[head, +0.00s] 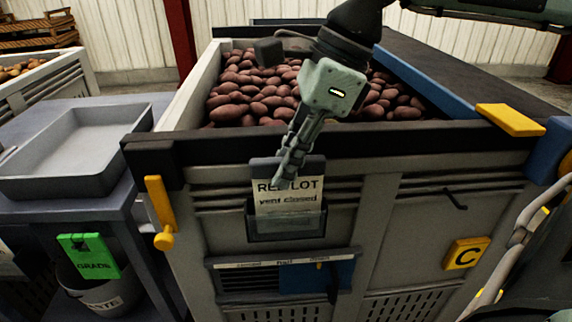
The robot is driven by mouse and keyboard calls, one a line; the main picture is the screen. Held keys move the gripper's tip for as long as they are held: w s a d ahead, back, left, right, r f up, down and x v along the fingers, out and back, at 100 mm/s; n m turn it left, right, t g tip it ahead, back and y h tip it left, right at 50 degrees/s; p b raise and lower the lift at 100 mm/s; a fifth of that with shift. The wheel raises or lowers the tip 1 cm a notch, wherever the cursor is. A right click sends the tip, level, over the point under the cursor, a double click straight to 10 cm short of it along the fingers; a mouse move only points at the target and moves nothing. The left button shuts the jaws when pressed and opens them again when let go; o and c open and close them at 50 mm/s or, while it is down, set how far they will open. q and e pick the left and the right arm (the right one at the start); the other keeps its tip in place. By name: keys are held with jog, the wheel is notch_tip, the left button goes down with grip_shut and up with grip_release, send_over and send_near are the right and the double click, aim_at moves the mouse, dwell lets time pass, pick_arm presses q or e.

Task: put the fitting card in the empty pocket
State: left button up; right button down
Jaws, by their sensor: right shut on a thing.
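My right gripper (287,172) reaches down over the front rim of the potato crate (345,150), shut on the upper part of a white card (288,201). The card reads "vent closed" below a top line that the fingers partly hide, seemingly "RED LOT". The card stands about upright at the dark pocket (286,232) on the crate's front. Its lower edge shows at the pocket's see-through front; I cannot tell how deep it sits. Below, a vent (250,283) has "closed", "half" and "open" labels, with louvres bare at left and a blue slide (300,278) at right. My left gripper is not in view.
Reddish potatoes (255,100) fill the crate. A yellow handle (160,212) and a yellow "C" plate (466,254) are on its front. At left are an empty grey tray (70,150), a green card (88,257) and a bucket (105,297).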

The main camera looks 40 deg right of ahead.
jog(key=shift+f, duration=0.2)
jog(key=c, duration=1.9)
grip_release()
jog(key=o, duration=0.4)
jog(key=shift+c, duration=0.2)
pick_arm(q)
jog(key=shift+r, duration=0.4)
